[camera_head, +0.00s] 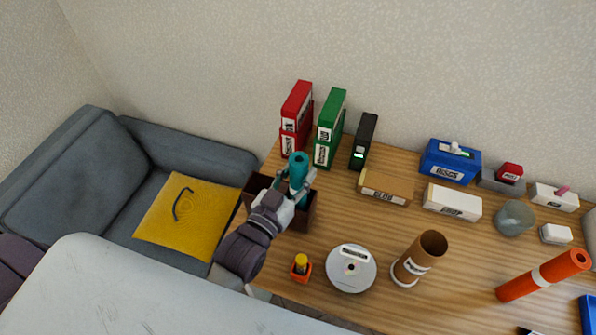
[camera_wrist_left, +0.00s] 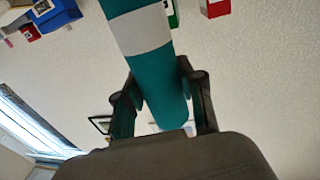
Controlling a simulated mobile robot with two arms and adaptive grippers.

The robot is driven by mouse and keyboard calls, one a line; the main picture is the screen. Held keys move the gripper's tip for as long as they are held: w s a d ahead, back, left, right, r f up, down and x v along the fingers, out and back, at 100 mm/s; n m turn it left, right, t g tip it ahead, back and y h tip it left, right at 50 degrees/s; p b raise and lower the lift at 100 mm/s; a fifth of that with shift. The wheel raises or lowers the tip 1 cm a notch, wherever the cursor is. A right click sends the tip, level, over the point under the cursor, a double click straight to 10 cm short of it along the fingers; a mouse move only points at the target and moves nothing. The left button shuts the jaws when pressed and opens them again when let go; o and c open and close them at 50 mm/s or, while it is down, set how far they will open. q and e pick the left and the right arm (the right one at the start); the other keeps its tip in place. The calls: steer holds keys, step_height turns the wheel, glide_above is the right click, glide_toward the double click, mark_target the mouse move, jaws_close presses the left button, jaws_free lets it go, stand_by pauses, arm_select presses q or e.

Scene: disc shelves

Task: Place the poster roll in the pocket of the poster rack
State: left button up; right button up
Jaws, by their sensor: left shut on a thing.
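My left gripper (camera_head: 297,186) is shut on a teal roll (camera_head: 298,165), which looks like the poster roll. In the left wrist view the roll (camera_wrist_left: 160,85) has a white band and passes between both fingers (camera_wrist_left: 160,100). In the head view it stands roughly upright over a dark brown open box (camera_head: 257,183), which looks like the poster rack. Teal shows down inside the box's right part. My gripper and wrist hide part of the box, so I cannot tell how deep the roll's lower end sits. My right gripper is not in view.
Red (camera_head: 297,118) and green (camera_head: 330,128) binders stand behind the box. An orange roll (camera_head: 540,277) lies at the right. A grey sofa (camera_head: 60,165) is left.

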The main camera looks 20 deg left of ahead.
arm_select(q)
steer(key=o, duration=1.2)
steer(key=shift+r, duration=0.1)
steer(key=s+a+b, duration=0.2)
steer(key=s+b, duration=0.1)
steer(key=s, duration=0.8)
steer(key=shift+s+a, duration=0.15)
steer(key=shift+s, duration=0.2)
